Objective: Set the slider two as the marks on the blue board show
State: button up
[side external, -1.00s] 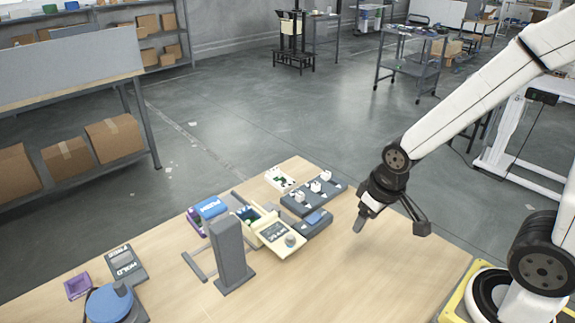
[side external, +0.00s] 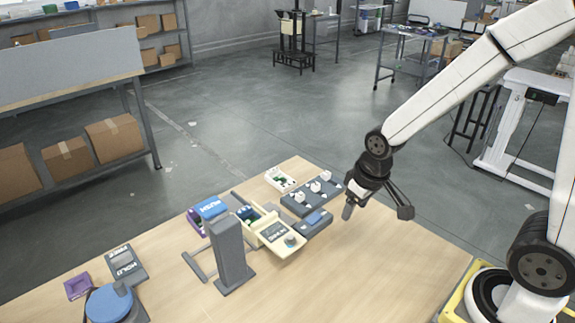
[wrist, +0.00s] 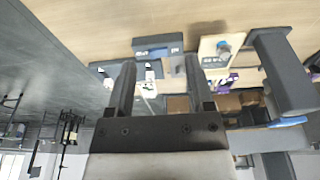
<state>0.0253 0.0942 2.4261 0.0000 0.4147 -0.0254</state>
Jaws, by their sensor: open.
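The slider unit (side external: 297,207) is a dark grey block with a row of white knobs along its top, at the far right of the table group. A small dark block with a blue face (side external: 317,220), likely the blue board, sits against its near side; its marks are too small to read.
A cream unit with a round knob (side external: 290,240) and a grey upright post (side external: 230,255) stand left of the blue board. A white tray with green bits (side external: 280,179) lies behind. The table's right front is clear.

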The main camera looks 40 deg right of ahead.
jog(key=w+d+g, duration=0.1)
jog(key=w+d, duration=0.4)
jog(key=w, duration=0.7)
jog(key=g, duration=0.1)
send_over(316, 184)
notch_tip(316, 184, down, 5)
jog(key=shift+r, duration=0.15)
jog(key=shift+f, duration=3.9)
grip_shut()
